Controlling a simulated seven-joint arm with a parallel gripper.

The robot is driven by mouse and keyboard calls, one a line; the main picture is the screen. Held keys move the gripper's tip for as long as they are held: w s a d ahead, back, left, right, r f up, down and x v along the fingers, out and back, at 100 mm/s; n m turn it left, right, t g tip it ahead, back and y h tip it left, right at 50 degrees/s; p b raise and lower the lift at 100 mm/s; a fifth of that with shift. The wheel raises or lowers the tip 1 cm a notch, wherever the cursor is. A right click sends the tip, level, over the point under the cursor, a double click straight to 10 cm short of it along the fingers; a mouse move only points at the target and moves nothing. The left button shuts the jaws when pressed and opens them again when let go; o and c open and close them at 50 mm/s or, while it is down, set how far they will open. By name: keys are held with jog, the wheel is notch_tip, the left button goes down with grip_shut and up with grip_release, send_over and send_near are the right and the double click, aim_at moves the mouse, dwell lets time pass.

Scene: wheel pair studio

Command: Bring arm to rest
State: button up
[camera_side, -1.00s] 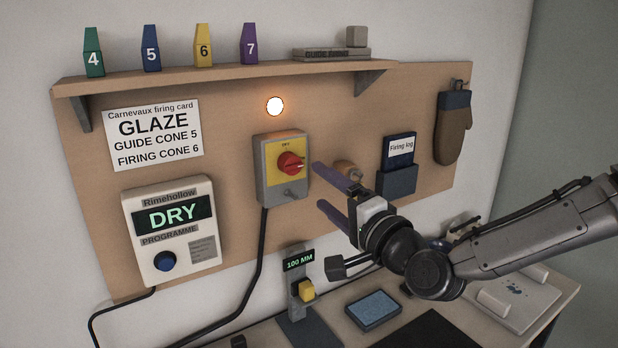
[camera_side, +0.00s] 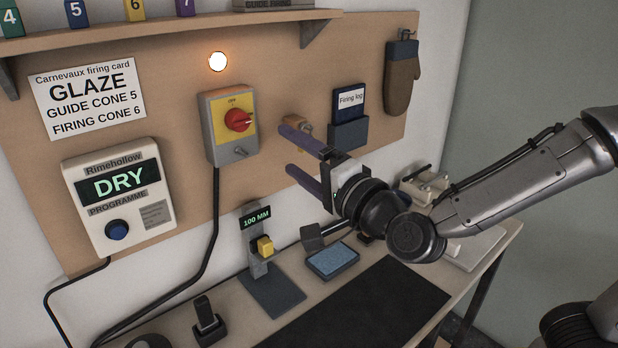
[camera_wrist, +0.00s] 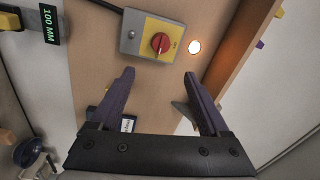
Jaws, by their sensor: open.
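My gripper (camera_side: 294,157) is open and empty, with two purple fingers apart. In the side view it is in front of the board, to the right of the switch box and clear of it. In the wrist view my gripper (camera_wrist: 160,88) points toward the board, and the grey and yellow switch box (camera_wrist: 152,38) with its red knob (camera_wrist: 160,43) is ahead of it. The switch box (camera_side: 222,128) and red knob (camera_side: 238,120) also show in the side view. A lamp (camera_side: 218,61) above the box glows.
The controller (camera_side: 118,197) reads DRY. The 100 MM gauge (camera_side: 256,245) stands on the bench, beside a blue pad (camera_side: 332,259) and a bare dark mat (camera_side: 370,308). A firing log holder (camera_side: 349,132) and a mitt (camera_side: 402,85) hang on the board. The shelf (camera_side: 170,36) runs above.

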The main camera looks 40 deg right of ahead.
jog(key=s+d+r+n, duration=0.1)
jog(key=s+d+r, duration=0.2)
jog(key=d+r, duration=0.8)
jog(key=s+d+f+n+g, duration=0.3)
jog(key=s+f+n+g, duration=0.3)
jog(key=s+f, duration=0.5)
jog(key=s+d+f+n+g, duration=0.3)
jog(key=s+f+n+g, duration=0.4)
jog(key=s+f+n, duration=0.2)
notch_tip(320, 180, down, 2)
jog(key=s, duration=0.3)
jog(key=shift+d+f, duration=0.2)
jog(key=shift+f, duration=0.05)
